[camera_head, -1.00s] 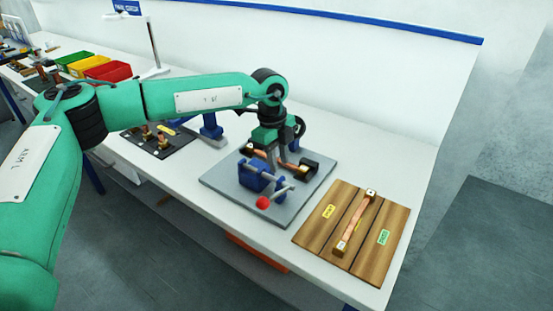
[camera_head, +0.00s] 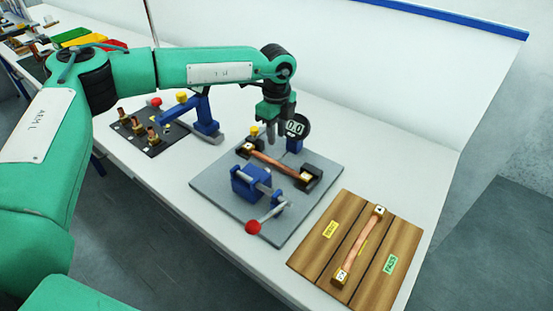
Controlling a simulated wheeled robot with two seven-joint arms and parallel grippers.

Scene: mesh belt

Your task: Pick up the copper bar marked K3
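One copper bar (camera_head: 273,164) lies across the black end holders of the fixture on the grey plate (camera_head: 215,187). A second copper bar (camera_head: 359,247) with pale square end blocks lies on the wooden board (camera_head: 325,222), between a yellow label and a green PASS label. I cannot read a K3 mark on either bar. My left gripper (camera_head: 275,138) points down just above and behind the bar in the fixture, apart from it. Its fingers look parted and hold nothing. My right gripper is not in view.
On the grey plate stand a blue clamp (camera_head: 246,183) with a red-knobbed lever and a round dial (camera_head: 297,126) reading 0.0. A dark tray (camera_head: 150,132) with copper pieces and a blue lever tool (camera_head: 203,118) lie to the left. Coloured bins are farther back.

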